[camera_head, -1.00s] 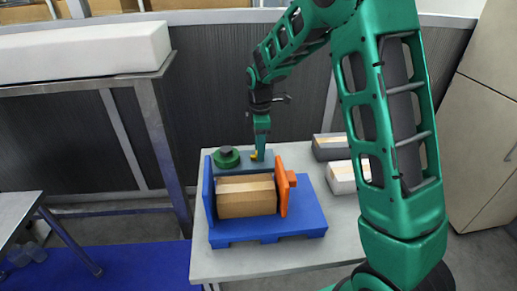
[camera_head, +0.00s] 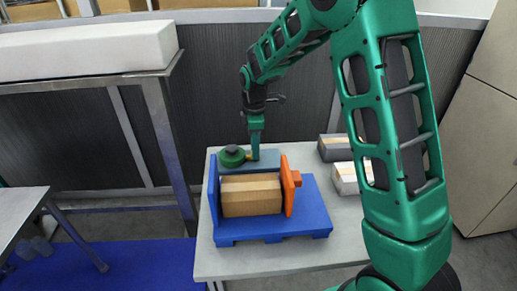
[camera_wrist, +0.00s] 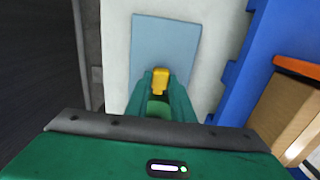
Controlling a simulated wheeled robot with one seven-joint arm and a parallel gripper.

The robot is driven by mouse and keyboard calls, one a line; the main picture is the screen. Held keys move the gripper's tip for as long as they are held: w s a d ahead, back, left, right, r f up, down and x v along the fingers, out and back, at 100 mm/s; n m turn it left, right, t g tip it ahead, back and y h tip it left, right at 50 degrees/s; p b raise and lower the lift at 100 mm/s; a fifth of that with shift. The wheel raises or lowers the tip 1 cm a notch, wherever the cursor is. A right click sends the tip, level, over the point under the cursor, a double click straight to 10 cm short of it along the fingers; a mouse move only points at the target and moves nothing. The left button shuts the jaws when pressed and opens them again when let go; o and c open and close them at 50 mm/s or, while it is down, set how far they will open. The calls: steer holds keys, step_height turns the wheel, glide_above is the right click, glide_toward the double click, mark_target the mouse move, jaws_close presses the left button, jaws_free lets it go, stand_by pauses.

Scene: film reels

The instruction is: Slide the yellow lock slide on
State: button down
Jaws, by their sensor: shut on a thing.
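The yellow lock slide (camera_wrist: 160,79) is between my fingertips in the wrist view, with the blue-grey plate (camera_wrist: 165,38) beneath. My gripper (camera_head: 254,157) is shut on it and points down at the plate, low over its left part in the head view. A green round reel (camera_head: 232,157) with a dark knob on top is just left of my gripper. In the head view the slide is mostly hidden by my fingers. I cannot tell whether the slide touches the reel; the reel is not seen in the wrist view.
A blue stand (camera_head: 290,222) holds a brown box (camera_head: 250,196) between a blue wall and an orange plate (camera_head: 287,188), in front of my gripper. A dark box (camera_head: 333,148) and a white box (camera_head: 345,178) lie to the right. The grey table (camera_head: 270,264) is bare in front.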

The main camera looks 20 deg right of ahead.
steer(key=shift+w+a+r, duration=0.1)
steer(key=shift+w+a, duration=0.1)
steer(key=c, duration=1.6)
jaws_free()
steer(key=shift+o, duration=0.4)
step_height(320, 180, up, 11)
steer(key=shift+f, duration=0.2)
steer(key=shift+d, duration=0.1)
